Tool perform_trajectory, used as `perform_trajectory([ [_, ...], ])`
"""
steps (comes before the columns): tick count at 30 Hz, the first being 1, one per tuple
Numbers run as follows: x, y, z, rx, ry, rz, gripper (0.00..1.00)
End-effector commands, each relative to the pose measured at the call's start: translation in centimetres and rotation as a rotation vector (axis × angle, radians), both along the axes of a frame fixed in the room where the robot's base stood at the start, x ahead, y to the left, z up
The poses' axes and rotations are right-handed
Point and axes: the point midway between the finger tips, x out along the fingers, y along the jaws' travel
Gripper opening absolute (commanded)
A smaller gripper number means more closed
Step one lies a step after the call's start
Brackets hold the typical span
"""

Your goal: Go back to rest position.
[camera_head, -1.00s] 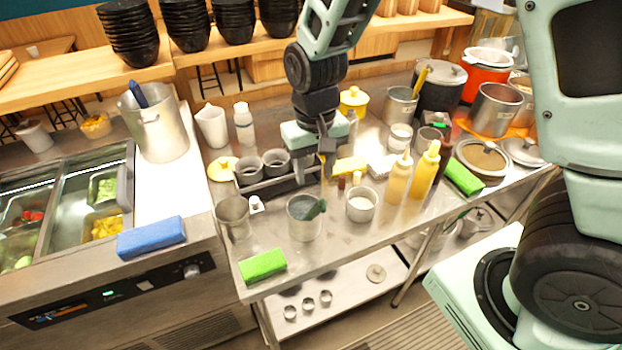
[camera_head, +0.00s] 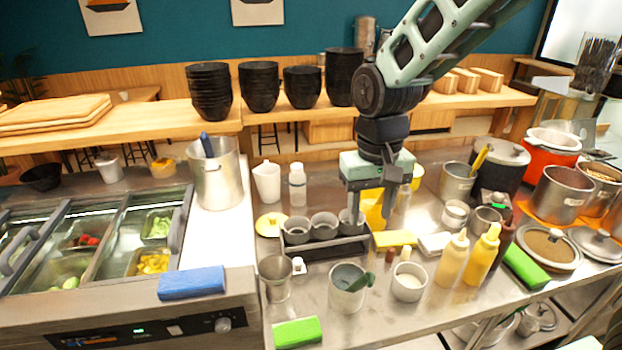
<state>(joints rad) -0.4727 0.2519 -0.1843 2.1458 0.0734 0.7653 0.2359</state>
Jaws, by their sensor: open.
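My gripper (camera_head: 372,218) hangs fingers-down over the steel counter, above the right end of a dark tray (camera_head: 318,249) with several small grey cups.
Yellow bottles (camera_head: 452,261), a white-filled bowl (camera_head: 409,283) and pots (camera_head: 561,194) stand to the right. A tall pot (camera_head: 214,174) stands at left. Black bowl stacks (camera_head: 259,87) line the shelf behind. Green sponges (camera_head: 297,332) lie near the counter's front edge.

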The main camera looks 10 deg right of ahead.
Motion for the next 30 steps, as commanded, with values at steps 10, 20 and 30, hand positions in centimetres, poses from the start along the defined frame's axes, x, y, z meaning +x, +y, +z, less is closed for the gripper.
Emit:
perform_trajectory([
  [10, -12.3, 5.9, -4.1, 0.08, -0.009, 0.408, 0.47],
  [20, -19.6, 6.4, -6.5, 0.058, -0.034, 0.667, 0.47],
  [30, -19.6, 6.4, -6.5, 0.058, -0.034, 0.667, 0.47],
])
